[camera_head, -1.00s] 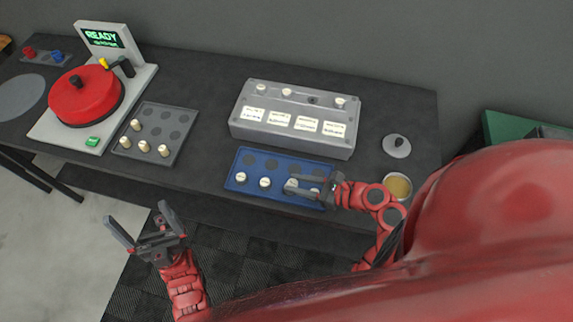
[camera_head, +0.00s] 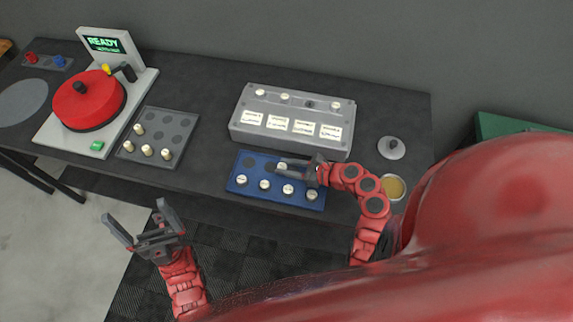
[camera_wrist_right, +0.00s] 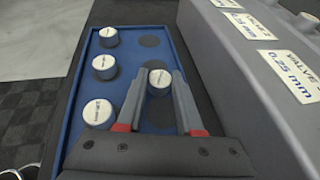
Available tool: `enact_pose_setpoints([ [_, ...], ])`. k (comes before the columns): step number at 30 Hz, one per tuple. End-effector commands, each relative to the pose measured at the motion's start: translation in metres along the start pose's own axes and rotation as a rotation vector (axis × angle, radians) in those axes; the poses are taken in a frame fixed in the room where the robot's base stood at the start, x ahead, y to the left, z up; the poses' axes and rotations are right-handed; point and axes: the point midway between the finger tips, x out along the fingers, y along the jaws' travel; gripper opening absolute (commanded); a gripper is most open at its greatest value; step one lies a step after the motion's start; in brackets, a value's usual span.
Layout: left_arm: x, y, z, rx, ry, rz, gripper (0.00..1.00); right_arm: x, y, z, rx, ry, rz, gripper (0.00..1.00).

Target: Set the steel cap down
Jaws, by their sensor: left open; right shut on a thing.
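My right gripper (camera_head: 290,164) is shut on a small round steel cap with a pale top (camera_head: 282,167). The cap also shows between the fingertips in the right wrist view (camera_wrist_right: 158,80). It is upright over the back row of the blue tray (camera_head: 234,187), among dark round spots. I cannot tell whether it touches the tray. Several similar caps stand in the tray's front row, one being the leftmost cap (camera_head: 241,180). My left gripper (camera_head: 142,232) is open and empty, in front of the table.
A grey block with labels (camera_head: 250,133) stands close behind the tray. A grey knobbed lid (camera_head: 391,148) and a small yellow-filled dish (camera_head: 393,188) lie to the right. A grey tray with pale pegs (camera_head: 150,128) and a red round device (camera_head: 88,100) stand left.

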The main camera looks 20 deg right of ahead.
Motion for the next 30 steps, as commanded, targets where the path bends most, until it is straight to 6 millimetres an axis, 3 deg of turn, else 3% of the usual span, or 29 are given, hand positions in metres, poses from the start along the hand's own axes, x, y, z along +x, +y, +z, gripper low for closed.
enact_pose_setpoints([
  [7, 0.000, 0.000, 0.000, 0.000, 0.000, 0.000, 1.00, 0.001, 0.000, -0.002, 0.001, -0.001, 0.000, 0.00],
  [8, 0.000, 0.000, 0.000, 0.000, 0.000, 0.000, 1.00, 0.001, 0.000, -0.002, 0.001, -0.001, 0.000, 0.39],
  [12, 0.000, 0.000, 0.000, 0.000, 0.000, 0.000, 1.00, 0.001, 0.000, -0.002, 0.000, 0.000, 0.000, 0.64],
  [24, -0.001, 0.000, 0.000, 0.000, 0.000, 0.000, 1.00, -0.001, -0.001, 0.001, -0.002, -0.001, -0.002, 0.65],
  [30, -0.013, 0.001, 0.002, 0.000, 0.000, 0.000, 1.00, -0.031, -0.002, -0.003, 0.000, -0.001, -0.008, 0.65],
])
